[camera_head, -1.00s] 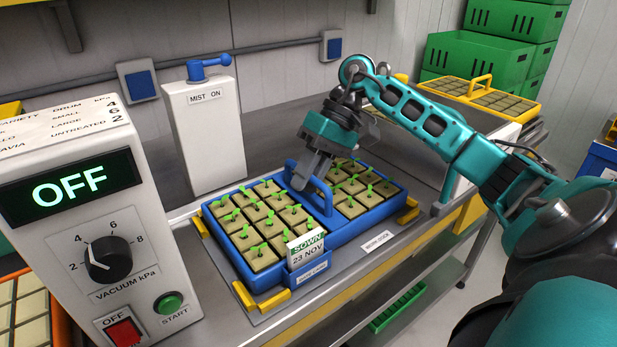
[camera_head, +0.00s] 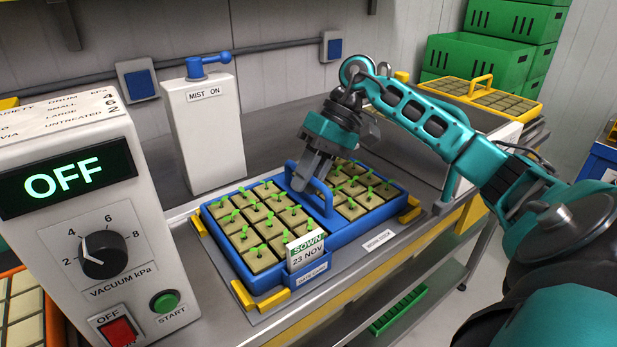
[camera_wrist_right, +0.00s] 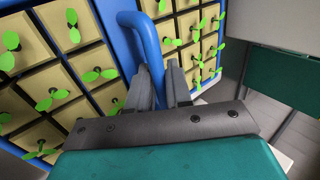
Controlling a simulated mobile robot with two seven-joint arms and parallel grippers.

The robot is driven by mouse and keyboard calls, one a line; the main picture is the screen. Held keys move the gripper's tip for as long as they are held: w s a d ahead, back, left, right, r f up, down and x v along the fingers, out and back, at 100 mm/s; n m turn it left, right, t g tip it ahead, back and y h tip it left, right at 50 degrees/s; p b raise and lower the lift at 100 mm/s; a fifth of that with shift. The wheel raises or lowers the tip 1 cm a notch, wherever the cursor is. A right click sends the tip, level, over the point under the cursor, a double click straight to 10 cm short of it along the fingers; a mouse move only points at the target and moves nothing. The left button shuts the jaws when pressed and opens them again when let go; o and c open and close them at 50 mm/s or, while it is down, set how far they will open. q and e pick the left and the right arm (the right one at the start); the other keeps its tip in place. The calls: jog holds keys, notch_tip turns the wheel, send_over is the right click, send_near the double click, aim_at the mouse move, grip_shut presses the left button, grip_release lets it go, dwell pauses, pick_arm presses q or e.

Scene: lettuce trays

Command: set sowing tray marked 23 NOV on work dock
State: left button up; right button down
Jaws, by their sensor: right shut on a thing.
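The blue sowing tray (camera_head: 341,237) holds several plugs with green seedlings and carries a card reading SOWN 23 NOV (camera_head: 306,250) at its front. It lies flat on the work dock (camera_head: 372,258), between the yellow corner guides. My right gripper (camera_head: 300,184) is shut on the tray's blue handle (camera_head: 318,188). In the right wrist view, its fingers (camera_wrist_right: 170,90) close around the handle (camera_wrist_right: 146,45). My left gripper is not in view.
A white MIST ON post (camera_head: 208,130) with a blue lever stands behind the tray. A control box (camera_head: 90,225) showing OFF stands at the left. A yellow tray (camera_head: 490,98) and green crates (camera_head: 480,55) are at the back right.

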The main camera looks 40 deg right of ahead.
jog(key=shift+f, duration=0.1)
jog(key=c, duration=1)
grip_release()
jog(key=shift+f, duration=0.1)
jog(key=shift+o, duration=0.2)
notch_tip(320, 180, up, 9)
jog(key=p, duration=0.4)
